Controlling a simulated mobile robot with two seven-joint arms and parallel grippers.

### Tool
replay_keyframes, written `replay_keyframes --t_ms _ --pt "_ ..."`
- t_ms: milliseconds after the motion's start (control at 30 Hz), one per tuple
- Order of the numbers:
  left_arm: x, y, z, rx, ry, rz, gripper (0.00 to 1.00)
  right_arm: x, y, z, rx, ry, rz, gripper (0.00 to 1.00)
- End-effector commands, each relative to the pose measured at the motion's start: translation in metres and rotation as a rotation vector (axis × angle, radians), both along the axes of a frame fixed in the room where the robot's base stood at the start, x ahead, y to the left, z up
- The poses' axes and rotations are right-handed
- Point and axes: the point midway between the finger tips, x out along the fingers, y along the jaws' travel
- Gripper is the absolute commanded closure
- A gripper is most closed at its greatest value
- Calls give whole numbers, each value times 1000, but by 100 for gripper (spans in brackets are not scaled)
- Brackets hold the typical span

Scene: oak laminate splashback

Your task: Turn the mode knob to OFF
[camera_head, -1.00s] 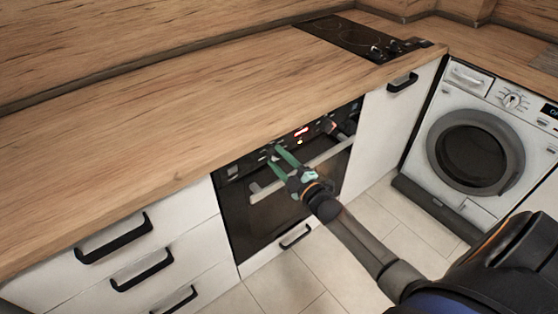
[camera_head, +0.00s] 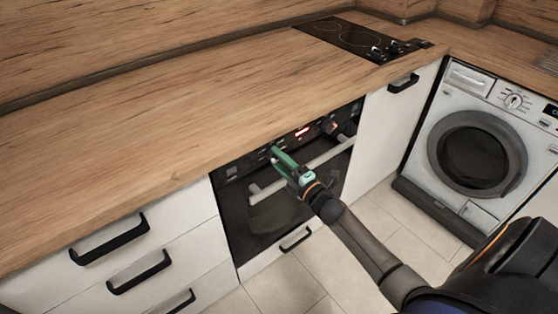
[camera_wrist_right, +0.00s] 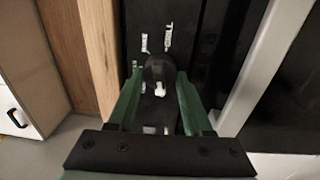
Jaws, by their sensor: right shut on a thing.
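The oven's black control panel (camera_head: 256,158) lies just under the worktop edge, with a red display on it. My right gripper (camera_head: 274,150) has its green fingers at the left part of this panel. In the right wrist view, the right gripper (camera_wrist_right: 157,88) is shut on a round dark knob (camera_wrist_right: 158,68) with a pale mark on it. White markings sit on the panel around the knob, too small to read. In the head view the fingers hide the knob. My left gripper is not in view.
The oven's door handle (camera_head: 318,160) runs just below the panel, close to my right gripper. The worktop (camera_head: 150,120) is clear up to the hob (camera_head: 352,38). A washing machine (camera_head: 470,150) stands at the right.

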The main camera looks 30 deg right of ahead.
Motion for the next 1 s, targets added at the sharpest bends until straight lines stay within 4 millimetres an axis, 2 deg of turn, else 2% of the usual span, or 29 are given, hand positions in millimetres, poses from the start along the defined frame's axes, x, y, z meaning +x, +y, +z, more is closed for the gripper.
replay_keyframes --t_ms 267,300,567,867,1000 --pt "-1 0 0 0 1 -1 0 0 0 0 -7 0 1 100" --pt "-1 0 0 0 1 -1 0 0 0 0 -6 0 1 48" --pt "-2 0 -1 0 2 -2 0 0 0 0 -4 1 1 20" --pt "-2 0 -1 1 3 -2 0 -2 0 -1 -3 1 0 20" --pt "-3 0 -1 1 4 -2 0 -16 -1 -2 -2 3 1 20"
